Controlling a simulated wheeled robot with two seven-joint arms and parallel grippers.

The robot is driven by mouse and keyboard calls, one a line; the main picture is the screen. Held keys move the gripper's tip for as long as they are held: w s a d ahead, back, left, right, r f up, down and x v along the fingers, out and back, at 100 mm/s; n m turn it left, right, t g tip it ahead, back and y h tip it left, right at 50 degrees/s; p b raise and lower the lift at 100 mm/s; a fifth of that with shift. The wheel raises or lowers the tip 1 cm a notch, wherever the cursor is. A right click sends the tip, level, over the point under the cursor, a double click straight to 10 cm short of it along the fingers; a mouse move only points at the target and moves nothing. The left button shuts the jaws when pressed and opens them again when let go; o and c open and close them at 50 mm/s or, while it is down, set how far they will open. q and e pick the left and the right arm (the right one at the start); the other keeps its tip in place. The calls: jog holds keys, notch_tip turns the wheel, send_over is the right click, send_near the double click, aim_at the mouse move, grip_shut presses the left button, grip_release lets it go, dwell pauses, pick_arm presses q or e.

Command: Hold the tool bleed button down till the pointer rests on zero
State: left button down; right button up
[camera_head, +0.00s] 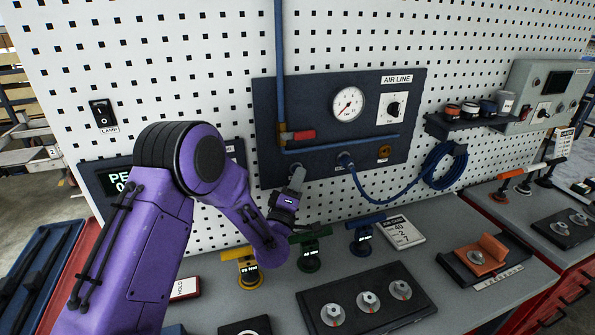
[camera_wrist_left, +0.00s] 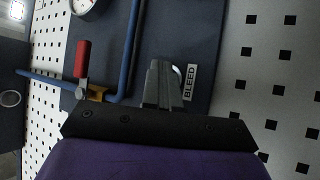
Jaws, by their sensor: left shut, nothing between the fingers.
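The dark AIR LINE panel (camera_head: 330,165) is on the pegboard, with a round white gauge (camera_head: 348,103). A red pointer shows on the gauge; I cannot read its exact value. My left gripper (camera_head: 298,176) is shut and empty at the panel's lower left. In the left wrist view the gripper's fingers (camera_wrist_left: 161,84) point at the panel beside the BLEED label (camera_wrist_left: 190,82). A pale round rim of the bleed button (camera_wrist_left: 178,76) shows just right of the fingers, which hide most of it. I cannot tell whether they touch or press it. My right gripper is out of view.
A red valve lever (camera_head: 303,135) and blue pipe (camera_head: 281,60) are above the gripper. A blue hose (camera_head: 382,207) loops right to a coil. Yellow (camera_head: 247,270), green (camera_head: 309,252) and blue (camera_head: 361,236) tools stand on the bench below. A knob (camera_head: 393,108) is right of the gauge.

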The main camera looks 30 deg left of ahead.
pick_arm(q)
jog(key=shift+s+d+b, duration=0.35)
jog(key=shift+s+d, duration=0.25)
jog(key=shift+d, duration=0.05)
jog(key=s+d, duration=0.1)
jog(key=d, duration=0.1)
jog(key=s+d+b, duration=0.1)
jog(key=s, duration=0.1)
jog(key=shift+s+d+b, duration=0.15)
jog(key=shift+d+b, duration=0.15)
jog(key=shift+d, duration=0.05)
dwell(0.5)
